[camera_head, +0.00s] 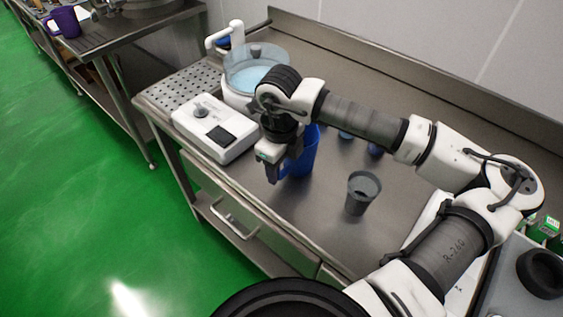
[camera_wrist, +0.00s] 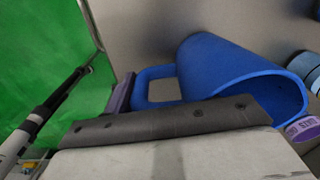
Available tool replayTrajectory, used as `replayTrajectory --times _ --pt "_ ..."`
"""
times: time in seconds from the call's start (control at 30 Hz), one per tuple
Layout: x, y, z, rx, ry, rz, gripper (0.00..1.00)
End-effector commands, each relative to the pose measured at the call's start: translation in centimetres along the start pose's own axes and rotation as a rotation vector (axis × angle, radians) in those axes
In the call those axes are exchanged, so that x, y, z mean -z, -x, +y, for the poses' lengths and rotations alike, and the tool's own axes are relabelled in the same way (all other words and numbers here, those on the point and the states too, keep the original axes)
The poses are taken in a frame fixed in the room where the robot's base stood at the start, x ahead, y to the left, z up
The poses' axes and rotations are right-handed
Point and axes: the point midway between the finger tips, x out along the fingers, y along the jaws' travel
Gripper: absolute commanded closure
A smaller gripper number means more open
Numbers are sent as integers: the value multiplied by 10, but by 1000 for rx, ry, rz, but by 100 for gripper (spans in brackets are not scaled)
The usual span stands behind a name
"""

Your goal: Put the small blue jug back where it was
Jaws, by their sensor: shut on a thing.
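The small blue jug (camera_head: 304,156) is at my gripper, over the steel counter (camera_head: 321,211), partly hidden behind the gripper in the head view. My gripper (camera_head: 277,168) is shut on it at the handle side. In the wrist view the jug (camera_wrist: 218,68) lies across the picture with its open mouth to the right. Its handle (camera_wrist: 143,88) reaches to the fingers (camera_wrist: 138,108), and the near finger hides part of it. I cannot tell whether the jug's base touches the counter.
A grey cup (camera_head: 362,193) stands on the counter right of the jug. A white machine (camera_head: 213,128) with a clear bowl (camera_head: 256,70) of blue liquid stands to the left. Small blue-topped things sit behind the jug, partly hidden by my arm. The counter's front is bare.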

Motion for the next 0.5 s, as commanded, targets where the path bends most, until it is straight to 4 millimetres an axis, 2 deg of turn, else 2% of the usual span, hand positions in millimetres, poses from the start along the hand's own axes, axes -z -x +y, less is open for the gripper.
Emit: replayTrajectory --times 0.13,0.17,0.2,0.3,0.5 --pt "0 -4 0 0 0 0 90" --pt "0 -3 0 -1 0 0 40" --pt "0 -2 0 -1 0 0 35" --pt "0 -2 0 -1 0 0 22" --pt "0 -2 0 0 0 0 22"
